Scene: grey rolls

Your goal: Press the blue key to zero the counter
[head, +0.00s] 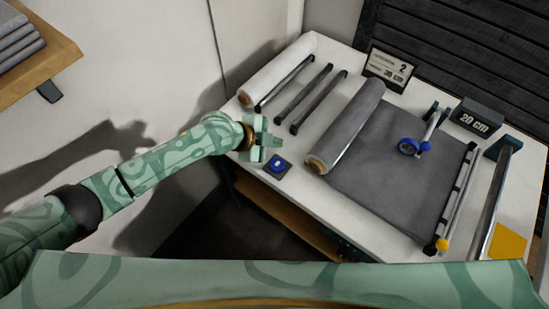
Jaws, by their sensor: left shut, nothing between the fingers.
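The blue key (277,163) is a small blue square with a white mark, on a dark base at the table's front left edge. My left gripper (272,143) is shut and empty, just behind the key in the picture. I cannot tell whether it touches the key. My right gripper is not in view.
A grey roll (346,125) with its sheet (385,170) spread out fills the table's middle. A white roll (277,70) and dark bars (318,98) lie behind my gripper. A blue-wheeled tool (409,147) rests on the sheet. A 20 cm block (476,117) and yellow square (508,243) are at right.

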